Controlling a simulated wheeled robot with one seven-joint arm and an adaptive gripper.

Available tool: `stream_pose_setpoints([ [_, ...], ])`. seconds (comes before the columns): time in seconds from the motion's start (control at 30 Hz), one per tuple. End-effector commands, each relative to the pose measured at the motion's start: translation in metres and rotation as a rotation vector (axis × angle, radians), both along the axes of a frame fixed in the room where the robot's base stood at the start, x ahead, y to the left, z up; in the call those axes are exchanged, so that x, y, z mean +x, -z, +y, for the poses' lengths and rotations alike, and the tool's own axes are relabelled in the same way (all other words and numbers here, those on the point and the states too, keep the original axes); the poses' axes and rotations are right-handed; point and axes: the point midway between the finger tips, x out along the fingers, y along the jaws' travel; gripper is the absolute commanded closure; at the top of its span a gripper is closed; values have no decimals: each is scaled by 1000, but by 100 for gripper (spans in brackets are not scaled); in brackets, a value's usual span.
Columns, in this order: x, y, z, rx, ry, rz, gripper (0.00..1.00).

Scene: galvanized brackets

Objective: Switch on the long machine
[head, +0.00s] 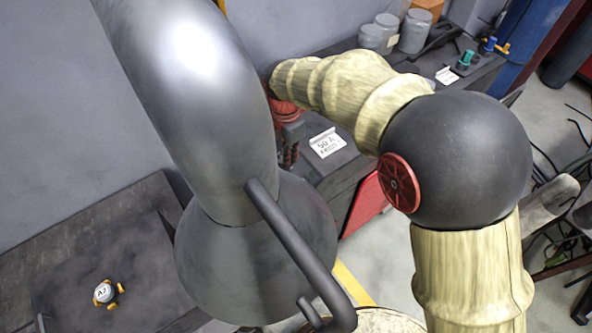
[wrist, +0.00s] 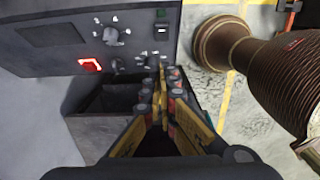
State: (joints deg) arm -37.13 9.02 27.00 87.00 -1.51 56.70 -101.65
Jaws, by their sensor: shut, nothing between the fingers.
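In the wrist view a grey machine panel (wrist: 65,42) fills the upper left. It carries a dark display window (wrist: 50,33), a pale round knob (wrist: 110,35), smaller knobs and a black-and-white switch (wrist: 160,29). A red glowing switch or lamp (wrist: 90,64) sits at its lower part. I cannot tell whether this panel belongs to the long machine. My gripper (wrist: 161,72), with yellow and black fingers, is shut and empty. Its tips appear just below the panel's lower right in the picture; contact cannot be told. In the head view my gripper is hidden.
In the head view a large grey metal hood (head: 240,235) with a dark handle (head: 295,240) blocks the middle. A bench behind bears a lettered card (head: 327,142) and grey jars (head: 414,32). A round A2 piece (head: 104,292) lies on a dark surface at lower left.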

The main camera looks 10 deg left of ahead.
Motion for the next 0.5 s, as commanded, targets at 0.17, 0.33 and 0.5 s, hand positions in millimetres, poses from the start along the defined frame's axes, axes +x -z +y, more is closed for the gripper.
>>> stream_pose_setpoints([
  [0.17, -1, 20, -1, -2, 1, 3, 100],
  [0.33, 0, 52, -2, -3, 1, 4, 100],
  [0.5, 0, 86, -2, -3, 1, 4, 100],
])
